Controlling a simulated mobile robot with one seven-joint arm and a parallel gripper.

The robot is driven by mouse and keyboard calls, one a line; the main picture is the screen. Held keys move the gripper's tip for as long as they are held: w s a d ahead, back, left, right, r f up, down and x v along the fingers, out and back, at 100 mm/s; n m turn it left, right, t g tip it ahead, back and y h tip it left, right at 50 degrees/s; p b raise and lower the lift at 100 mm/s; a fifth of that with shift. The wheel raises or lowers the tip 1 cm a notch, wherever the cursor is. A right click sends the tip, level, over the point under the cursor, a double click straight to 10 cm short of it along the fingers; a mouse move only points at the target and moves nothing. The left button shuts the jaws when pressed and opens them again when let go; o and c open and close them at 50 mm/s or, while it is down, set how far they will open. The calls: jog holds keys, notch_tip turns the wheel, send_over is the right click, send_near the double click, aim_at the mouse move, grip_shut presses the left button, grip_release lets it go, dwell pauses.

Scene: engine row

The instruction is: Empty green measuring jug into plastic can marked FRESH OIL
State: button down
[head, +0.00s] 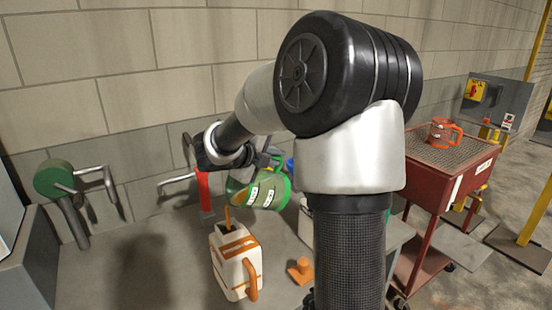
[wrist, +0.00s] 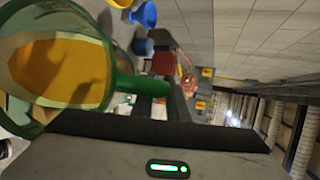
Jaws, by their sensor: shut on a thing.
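The green measuring jug (head: 258,191) is see-through, with white labels, and hangs tilted above the can in the head view. Amber oil shows inside it; in the wrist view the jug (wrist: 55,70) fills the left side. My gripper (head: 268,162) is shut on the jug's handle, which reaches to the fingers in the wrist view (wrist: 150,87). A white can with orange bands and an orange handle (head: 236,262) stands upright below. A thin amber streak runs from the jug's lip to the can's dark mouth. The can's marking is not readable.
An orange cone-shaped piece (head: 300,271) lies right of the can. A red cart (head: 447,172) at right bears an orange jug (head: 443,133). A green-capped tool (head: 54,180) stands at far left. My arm hides the middle. The surface left of the can is clear.

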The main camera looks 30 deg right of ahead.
jog(key=shift+a+r+n+t+h+b, duration=0.2)
jog(key=shift+a+h+b, duration=0.35)
jog(key=shift+a+b, duration=0.15)
jog(key=shift+a+r+n+t+h+b, duration=0.2)
jog(key=shift+a+h+b, duration=0.4)
jog(key=shift+b, duration=0.1)
dwell(1.8)
jog(key=shift+a+f+n+t+h+b, duration=0.15)
jog(key=shift+a+n+t+h+b, duration=0.25)
jog(key=shift+a+h+b, duration=1.1)
dwell(2.0)
jog(key=shift+a+r, duration=0.25)
jog(key=shift+a, duration=0.5)
dwell(0.5)
